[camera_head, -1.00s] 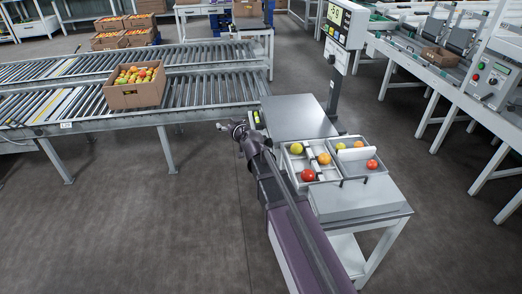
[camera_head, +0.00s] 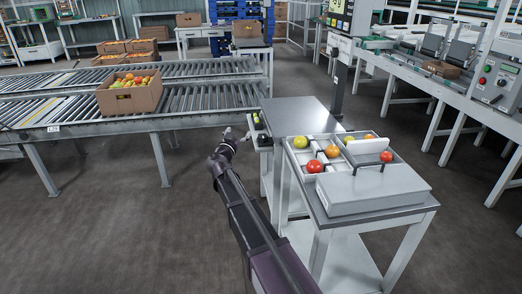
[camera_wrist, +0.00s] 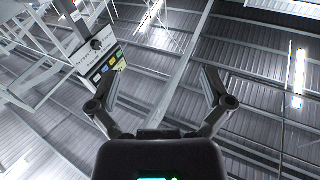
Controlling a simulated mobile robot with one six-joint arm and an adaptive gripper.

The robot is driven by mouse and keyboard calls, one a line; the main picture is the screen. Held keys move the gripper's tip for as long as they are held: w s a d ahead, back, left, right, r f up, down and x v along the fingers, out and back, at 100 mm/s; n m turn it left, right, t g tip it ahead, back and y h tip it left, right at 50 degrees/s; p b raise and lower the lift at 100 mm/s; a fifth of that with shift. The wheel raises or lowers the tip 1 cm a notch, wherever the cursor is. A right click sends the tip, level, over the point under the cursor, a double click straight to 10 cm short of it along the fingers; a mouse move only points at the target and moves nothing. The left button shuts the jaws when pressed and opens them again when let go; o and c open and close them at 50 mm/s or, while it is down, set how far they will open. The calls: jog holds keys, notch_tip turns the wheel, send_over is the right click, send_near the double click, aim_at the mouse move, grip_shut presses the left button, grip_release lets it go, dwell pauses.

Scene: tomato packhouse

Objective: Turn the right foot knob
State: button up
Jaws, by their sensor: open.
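That view points up at the roof, with a panel with coloured keys (camera_wrist: 105,66) at upper left.
A divided tray (camera_head: 292,160) with several tomatoes and a grey lidded box (camera_head: 372,190) stand on the table. A roller conveyor (camera_head: 205,103) carries a tomato carton (camera_head: 130,98). Floor at left is clear.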

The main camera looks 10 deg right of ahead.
aim_at(260, 139)
notch_tip(260, 139, down, 8)
jog(key=m+g+h+b, duration=0.2)
jog(key=g+h+b, duration=0.1)
jog(key=g+b, duration=0.1)
jog(key=shift+s+d+f+m+g+h+b, duration=0.25)
jog(key=shift+s+d+m+g+h+b, duration=0.05)
jog(key=shift+s+d+m, duration=0.15)
jog(key=shift+w+d, duration=0.1)
jog(key=x, duration=1.3)
jog(key=shift+w+d, duration=0.2)
